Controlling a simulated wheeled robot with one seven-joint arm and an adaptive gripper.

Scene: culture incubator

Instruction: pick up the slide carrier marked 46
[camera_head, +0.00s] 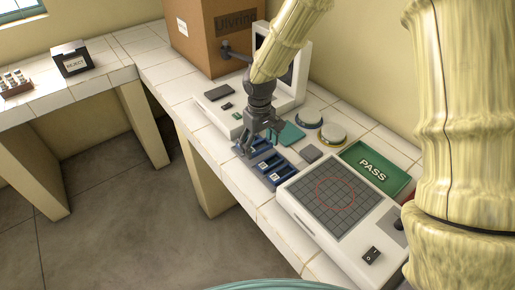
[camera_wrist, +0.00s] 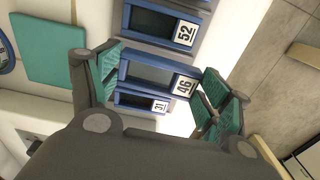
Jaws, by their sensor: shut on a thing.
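The slide carrier marked 46 (camera_wrist: 150,72) is a blue frame with a dark window and a white number label, in the middle of the wrist view. My gripper (camera_wrist: 160,84) has its green-padded fingers at the carrier's two ends and is shut on it. The carrier lies in a row between the carrier marked 52 (camera_wrist: 160,22) and the carrier marked 31 (camera_wrist: 136,101). In the head view my gripper (camera_head: 257,143) is down at the row of blue carriers and partly hides them. I cannot tell whether the held carrier is clear of the bench.
A white device with a grid plate (camera_head: 335,190) stands close in front of the carriers. A green PASS tray (camera_head: 352,157), round dishes (camera_head: 333,134) and a teal square (camera_head: 291,134) lie to the right. A cardboard box (camera_head: 207,38) stands behind.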

